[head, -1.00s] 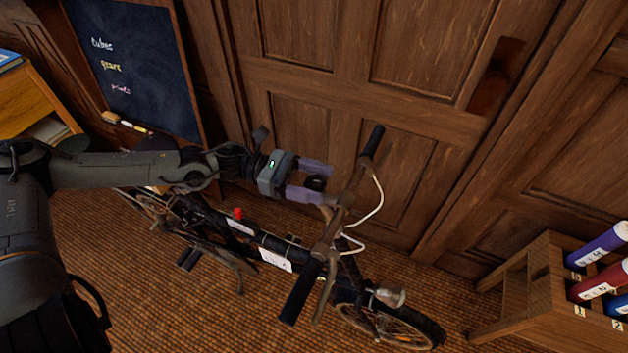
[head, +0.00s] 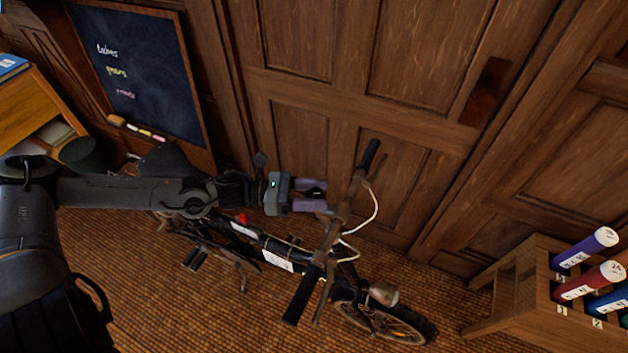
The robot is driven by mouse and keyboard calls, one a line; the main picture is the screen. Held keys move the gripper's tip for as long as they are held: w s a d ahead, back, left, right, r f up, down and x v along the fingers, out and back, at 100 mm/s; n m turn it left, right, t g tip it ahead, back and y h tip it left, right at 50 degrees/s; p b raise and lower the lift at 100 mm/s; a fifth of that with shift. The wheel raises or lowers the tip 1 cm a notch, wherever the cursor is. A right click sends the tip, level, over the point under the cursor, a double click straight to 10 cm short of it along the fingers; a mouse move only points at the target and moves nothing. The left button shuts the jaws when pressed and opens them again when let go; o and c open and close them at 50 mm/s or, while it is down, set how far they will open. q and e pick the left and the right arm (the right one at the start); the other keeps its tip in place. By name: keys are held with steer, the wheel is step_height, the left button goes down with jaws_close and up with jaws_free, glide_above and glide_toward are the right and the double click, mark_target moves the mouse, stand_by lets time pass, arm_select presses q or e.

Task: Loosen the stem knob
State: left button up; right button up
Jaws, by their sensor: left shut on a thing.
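A folding bicycle stands with its handlebar (head: 337,222) at the middle of the head view, black grips at both ends. The small black stem knob (head: 315,192) sits just left of the handlebar, mostly covered by my fingers. My left gripper (head: 313,194) reaches in from the left, and its two purple-grey fingers are shut on the knob from both sides. My right gripper is not in view.
A wooden panelled door (head: 345,75) stands close behind the bicycle. A chalkboard (head: 140,70) and a wooden cabinet (head: 38,105) are at the left. A wooden rack (head: 535,305) holding coloured tubes stands at the lower right. Woven floor (head: 180,310) is bare in front.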

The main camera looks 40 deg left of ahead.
arm_select(q)
steer(key=n+t+y+p, duration=0.1)
steer(key=n+y+p, duration=0.3)
steer(key=p, duration=0.1)
steer(key=n+t+y+p, duration=0.1)
steer(key=n+y+p, duration=0.2)
steer(key=y+p, duration=0.1)
steer(key=r+n+t+y+p, duration=0.1)
steer(key=n+y+p, duration=0.3)
steer(key=p, duration=0.1)
steer(key=shift+d+n+y+p, duration=0.1)
steer(key=shift+n+y+p, duration=0.2)
steer(key=shift+p, duration=0.1)
steer(key=n+g+y+p, duration=0.3)
steer(key=n+y+p, duration=0.1)
steer(key=p, duration=0.5)
steer(key=n+g+y+p, duration=0.3)
steer(key=n+y+p, duration=0.1)
steer(key=p, duration=0.5)
steer(key=shift+w+f+n+y, duration=0.1)
steer(key=shift+f+n+y, duration=0.05)
steer(key=shift+n+y, duration=0.3)
steer(key=shift+f+n+g+y+p, duration=0.2)
steer(key=shift+n+g+y+p, duration=0.45)
steer(key=shift+g+p, duration=0.5)
steer(key=shift+f+n, duration=0.1)
steer(key=shift+n, duration=0.2)
steer(key=shift+a, duration=0.2)
